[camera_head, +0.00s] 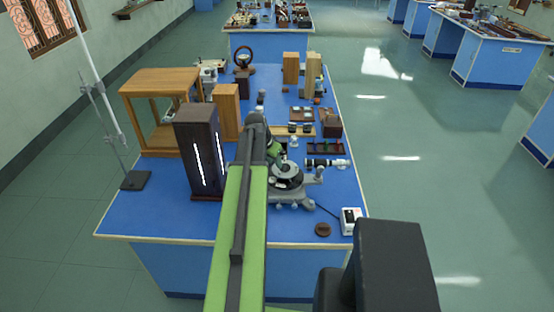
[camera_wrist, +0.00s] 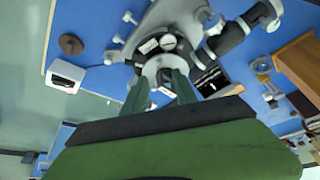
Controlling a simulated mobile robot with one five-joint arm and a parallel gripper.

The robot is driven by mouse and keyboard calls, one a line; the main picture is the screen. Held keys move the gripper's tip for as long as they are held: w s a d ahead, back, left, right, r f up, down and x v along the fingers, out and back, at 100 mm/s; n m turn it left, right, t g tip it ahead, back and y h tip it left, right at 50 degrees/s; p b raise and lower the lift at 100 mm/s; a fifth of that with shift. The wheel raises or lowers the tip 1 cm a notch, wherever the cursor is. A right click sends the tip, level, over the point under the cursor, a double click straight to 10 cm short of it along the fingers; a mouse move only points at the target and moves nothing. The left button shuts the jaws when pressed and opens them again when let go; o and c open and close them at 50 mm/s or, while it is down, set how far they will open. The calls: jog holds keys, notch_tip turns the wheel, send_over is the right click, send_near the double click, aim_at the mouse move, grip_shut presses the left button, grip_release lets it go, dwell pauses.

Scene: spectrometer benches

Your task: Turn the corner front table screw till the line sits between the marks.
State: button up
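The spectrometer (camera_head: 288,178) stands on the blue bench in the head view, its dark and silver telescope (camera_head: 325,162) pointing right. In the wrist view its round table (camera_wrist: 160,66) lies straight ahead of my gripper (camera_wrist: 160,84), with dark and white small parts on top. My gripper's two green fingers are apart, one at each side of the table's near edge, and I see nothing held between them. I cannot tell whether they touch it. The corner front screw, the line and the marks cannot be made out. In the head view my arm hides part of the spectrometer.
A tall dark lamp housing (camera_head: 197,150) with bright slits stands left of my arm. A wooden frame (camera_head: 160,85) is behind it. A white box (camera_head: 350,220) with a cable and a brown disc (camera_head: 322,229) lie at the front right. Open floor (camera_head: 430,180) is to the right.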

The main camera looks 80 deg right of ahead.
jog(key=p+v, duration=0.7)
jog(key=v, duration=0.3)
